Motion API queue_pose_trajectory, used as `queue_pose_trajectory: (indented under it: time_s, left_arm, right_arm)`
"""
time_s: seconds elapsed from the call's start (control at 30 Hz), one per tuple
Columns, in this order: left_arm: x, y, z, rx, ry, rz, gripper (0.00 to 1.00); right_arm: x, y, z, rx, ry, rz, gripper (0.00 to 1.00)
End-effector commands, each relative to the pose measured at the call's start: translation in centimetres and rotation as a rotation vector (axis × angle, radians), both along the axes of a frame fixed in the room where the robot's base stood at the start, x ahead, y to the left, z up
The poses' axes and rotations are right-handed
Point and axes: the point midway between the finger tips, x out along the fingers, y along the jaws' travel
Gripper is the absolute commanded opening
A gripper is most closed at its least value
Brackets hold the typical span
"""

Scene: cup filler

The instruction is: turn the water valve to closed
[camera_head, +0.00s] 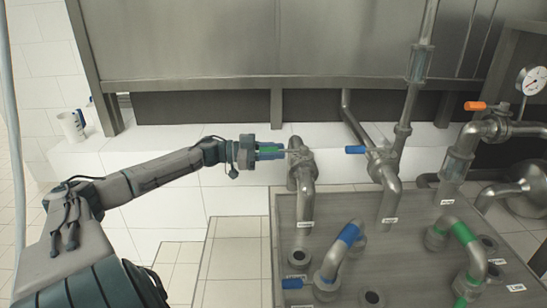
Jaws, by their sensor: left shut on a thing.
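My left gripper (270,151) is shut on the green lever handle (265,149) of the leftmost pipe valve (299,156). The handle points left from the valve, roughly level, and the fingers cover part of it. To the right stands a second valve (378,155) with a blue lever handle (355,149) that also points left. A third valve (492,108) with an orange handle (475,105) is farther right. The labels on the pipes are too small to read, so I cannot tell which valve is marked water. My right gripper is not in view.
Below the valves, a grey panel (285,225) bears a blue-banded bent pipe (329,265), a green-banded bent pipe (478,262) and several dark sockets. A gauge (532,80) is at the upper right. A white cup (70,126) stands at the left. The tiled floor at lower left is clear.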

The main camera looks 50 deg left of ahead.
Motion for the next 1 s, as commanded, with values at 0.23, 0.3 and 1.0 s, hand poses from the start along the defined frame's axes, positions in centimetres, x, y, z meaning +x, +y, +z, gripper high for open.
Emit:
queue_pose_trajectory:
  time_s: [0.23, 0.3, 1.0]
  left_arm:
    - [-0.01, -0.03, 0.10, 0.002, -0.001, -0.005, 0.00]
    - [-0.01, -0.04, 0.08, 0.002, -0.001, -0.005, 0.00]
    - [-0.74, 0.56, -0.04, 0.002, 0.007, -0.007, 0.46]
  right_arm:
    - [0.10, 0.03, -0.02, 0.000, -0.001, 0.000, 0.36]
    - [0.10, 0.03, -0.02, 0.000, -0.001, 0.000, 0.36]
    - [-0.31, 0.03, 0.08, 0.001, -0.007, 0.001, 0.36]
